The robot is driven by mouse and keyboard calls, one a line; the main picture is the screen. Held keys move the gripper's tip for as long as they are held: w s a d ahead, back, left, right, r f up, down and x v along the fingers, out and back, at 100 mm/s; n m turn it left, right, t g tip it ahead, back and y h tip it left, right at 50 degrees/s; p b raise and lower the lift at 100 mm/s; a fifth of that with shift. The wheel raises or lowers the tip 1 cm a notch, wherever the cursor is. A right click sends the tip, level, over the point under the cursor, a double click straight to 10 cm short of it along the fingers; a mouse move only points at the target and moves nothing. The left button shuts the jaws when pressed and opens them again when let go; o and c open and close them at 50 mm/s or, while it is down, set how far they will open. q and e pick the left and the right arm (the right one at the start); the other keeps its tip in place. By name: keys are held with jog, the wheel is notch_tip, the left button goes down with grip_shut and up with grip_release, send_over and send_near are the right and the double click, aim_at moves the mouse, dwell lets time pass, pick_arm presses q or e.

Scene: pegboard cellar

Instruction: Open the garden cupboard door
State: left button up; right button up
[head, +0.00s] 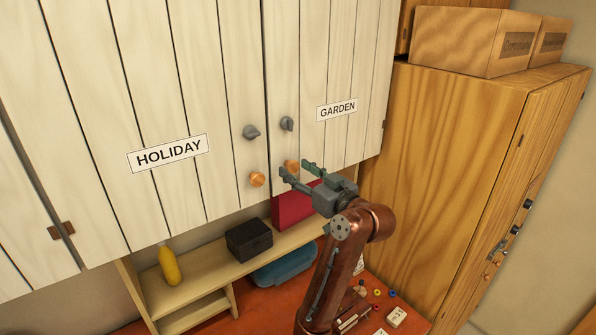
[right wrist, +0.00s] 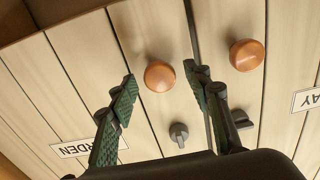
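The garden cupboard door (head: 345,60) is white planked wood with a GARDEN label (head: 337,110) and appears closed, flush with the holiday door beside it. Its round wooden knob (head: 292,165) is low near its left edge, with a grey turn latch (head: 287,123) above. My right gripper (head: 296,171) is open in front of this knob. In the right wrist view the wooden knob (right wrist: 159,76) shows between the spread fingertips (right wrist: 159,72), and the grey latch (right wrist: 179,134) is also between the fingers. I cannot tell whether the fingers touch the knob. My left gripper is not in view.
The holiday door (head: 190,100) has its own wooden knob (head: 257,179) and latch (head: 251,132) close by. Below are a shelf (head: 205,265) with a yellow bottle (head: 169,265), black box (head: 248,239) and red box (head: 291,206). A tall wooden cabinet (head: 450,150) stands right.

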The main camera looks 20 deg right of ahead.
grip_shut()
dwell(0.3)
dwell(0.3)
